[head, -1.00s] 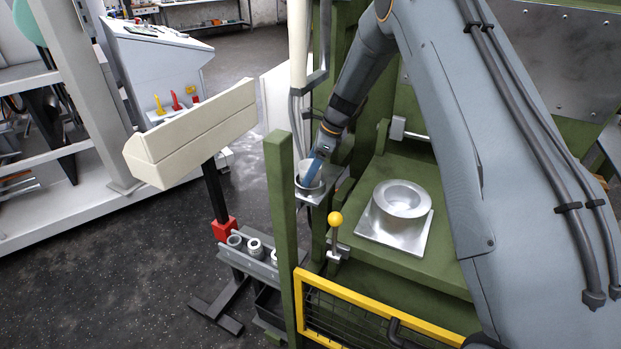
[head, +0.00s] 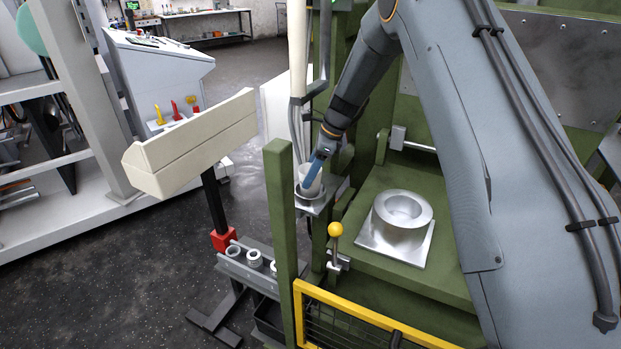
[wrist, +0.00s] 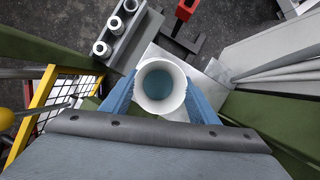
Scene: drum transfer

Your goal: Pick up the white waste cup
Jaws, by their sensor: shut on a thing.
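The white waste cup (wrist: 160,88) is between the two blue fingers of my gripper (wrist: 158,100) in the wrist view. The fingers press on it from both sides. Its open top faces the camera and blue-grey liquid shows inside. In the head view the cup (head: 312,180) stands roughly upright just above a grey ring-shaped holder (head: 311,203) on a small bracket. My gripper (head: 315,170) partly covers the cup there. I cannot tell whether its base is fully clear of the holder.
A round metal die (head: 403,210) sits on the green machine bed to the right. A lever with a yellow knob (head: 335,229) and a yellow guard rail (head: 370,316) stand in front.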

